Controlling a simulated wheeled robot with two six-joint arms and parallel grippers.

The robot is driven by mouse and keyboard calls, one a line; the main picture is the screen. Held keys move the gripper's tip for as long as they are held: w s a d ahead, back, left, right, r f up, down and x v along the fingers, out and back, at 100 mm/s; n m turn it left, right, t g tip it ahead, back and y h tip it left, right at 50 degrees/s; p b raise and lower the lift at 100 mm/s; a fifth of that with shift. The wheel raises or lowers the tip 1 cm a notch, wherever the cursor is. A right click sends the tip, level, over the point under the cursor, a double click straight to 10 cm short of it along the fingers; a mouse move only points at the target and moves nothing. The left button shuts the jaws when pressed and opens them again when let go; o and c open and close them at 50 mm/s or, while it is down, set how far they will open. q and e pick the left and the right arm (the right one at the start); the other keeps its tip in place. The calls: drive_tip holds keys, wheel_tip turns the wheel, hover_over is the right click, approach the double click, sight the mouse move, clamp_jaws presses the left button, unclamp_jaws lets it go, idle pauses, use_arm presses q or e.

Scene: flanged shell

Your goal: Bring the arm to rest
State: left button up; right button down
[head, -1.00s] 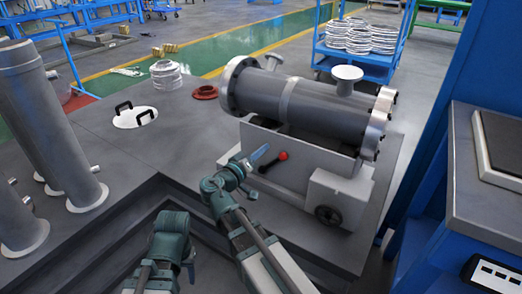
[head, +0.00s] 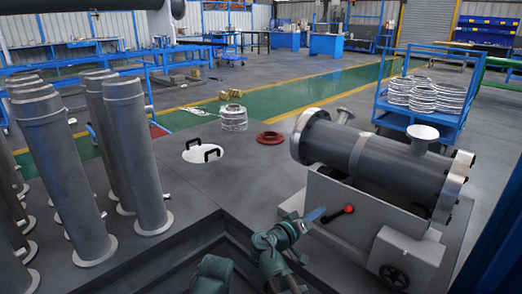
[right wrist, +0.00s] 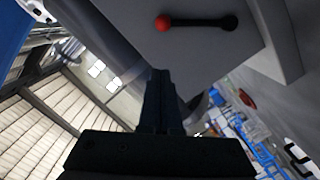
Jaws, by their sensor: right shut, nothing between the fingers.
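My right gripper (head: 313,215) is in the lower middle of the head view, in front of the stand that carries the grey flanged shell (head: 385,165). Its fingers are shut with nothing between them, and they point toward the stand's red-knobbed lever (head: 338,214). In the right wrist view the shut fingers (right wrist: 160,90) reach up toward the stand's grey face, with the red-and-black lever (right wrist: 197,23) beyond them, apart. Part of my left arm (head: 210,275) shows at the bottom edge of the head view; its gripper cannot be made out.
Several grey upright cylinders (head: 65,170) stand at the left. A white plate with black handles (head: 202,152), a stack of white rings (head: 233,118) and a red ring (head: 269,137) lie on the deck. A blue cart (head: 425,125) stands behind the shell. The deck middle is clear.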

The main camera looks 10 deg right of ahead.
drive_tip(key=s+a+f+n+g+y+p, duration=0.1)
drive_tip(key=s+a+f+g+y, duration=0.3)
drive_tip(key=f, duration=0.4)
drive_tip(key=s+a+f+n+g+y+p, duration=0.1)
drive_tip(key=s+a+f+n+g+y, duration=0.25)
drive_tip(key=s+a, duration=0.4)
drive_tip(key=s+a+f+n+g+y+p, duration=0.25)
drive_tip(key=s+a+f+y, duration=0.25)
drive_tip(key=s+a, duration=0.25)
wheel_tip(320, 180, up, 38)
drive_tip(key=m+p, duration=0.1)
drive_tip(key=p, duration=3.6)
drive_tip(key=shift+w+a, duration=0.3)
drive_tip(key=shift+f, duration=0.1)
